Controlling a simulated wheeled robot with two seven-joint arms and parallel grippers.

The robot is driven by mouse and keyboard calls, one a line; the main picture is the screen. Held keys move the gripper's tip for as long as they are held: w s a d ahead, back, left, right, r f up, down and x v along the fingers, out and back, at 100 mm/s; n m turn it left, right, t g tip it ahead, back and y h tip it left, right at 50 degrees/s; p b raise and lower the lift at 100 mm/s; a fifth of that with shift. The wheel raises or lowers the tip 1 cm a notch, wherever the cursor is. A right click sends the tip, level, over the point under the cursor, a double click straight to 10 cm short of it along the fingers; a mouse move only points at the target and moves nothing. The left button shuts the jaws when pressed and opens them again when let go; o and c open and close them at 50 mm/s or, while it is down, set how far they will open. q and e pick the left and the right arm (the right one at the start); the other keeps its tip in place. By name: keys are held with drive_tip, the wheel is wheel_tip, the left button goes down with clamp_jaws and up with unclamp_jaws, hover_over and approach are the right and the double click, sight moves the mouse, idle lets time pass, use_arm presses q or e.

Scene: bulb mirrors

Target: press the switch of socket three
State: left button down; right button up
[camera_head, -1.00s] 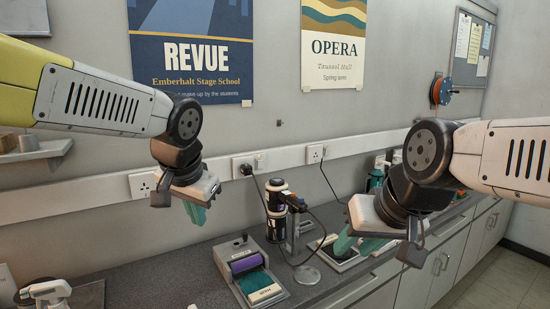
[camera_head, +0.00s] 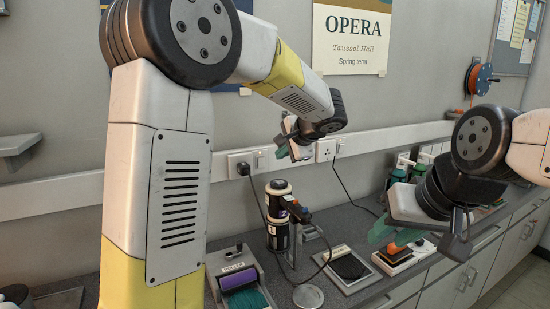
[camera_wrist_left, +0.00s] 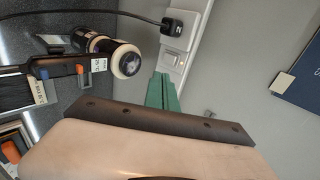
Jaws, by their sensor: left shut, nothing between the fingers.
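A white socket (camera_head: 240,165) with a black plug and a switch beside it sits on the wall rail. Another white socket (camera_head: 327,150) with a cable hanging below it is farther right. I cannot read any socket numbers. My left gripper (camera_head: 281,152) is shut and empty, held near the rail between these two sockets. In the left wrist view, its green fingers (camera_wrist_left: 162,92) point toward a socket plate (camera_wrist_left: 178,44) with a black plug (camera_wrist_left: 180,22). Contact cannot be made out. My right gripper (camera_head: 390,235) hangs over the counter at the right; its finger gap is unclear.
A black and white cylinder (camera_head: 278,212) stands on the counter below the sockets. A tray with a purple roller (camera_head: 238,278) and a dark pad (camera_head: 348,266) lie nearby. Green bottles (camera_head: 396,177) stand at the back right. My left arm hides the rail farther left.

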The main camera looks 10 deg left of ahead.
sight(261, 158)
use_arm(q)
drive_tip(key=x, duration=1)
drive_tip(key=shift+w+a+f, duration=0.1)
drive_tip(key=shift+a+f, duration=0.05)
drive_tip(key=shift+f, duration=0.05)
drive_tip(key=shift+w+a+r, duration=0.2)
drive_tip(key=shift+w+a, duration=0.3)
drive_tip(key=shift+w, duration=0.25)
drive_tip(key=shift+w+a+r, duration=0.25)
drive_tip(key=shift+w+a, duration=0.25)
drive_tip(key=shift+w, duration=0.25)
drive_tip(key=shift+w+a+r, duration=0.3)
drive_tip(key=shift+w+a, duration=0.05)
drive_tip(key=shift+w, duration=0.15)
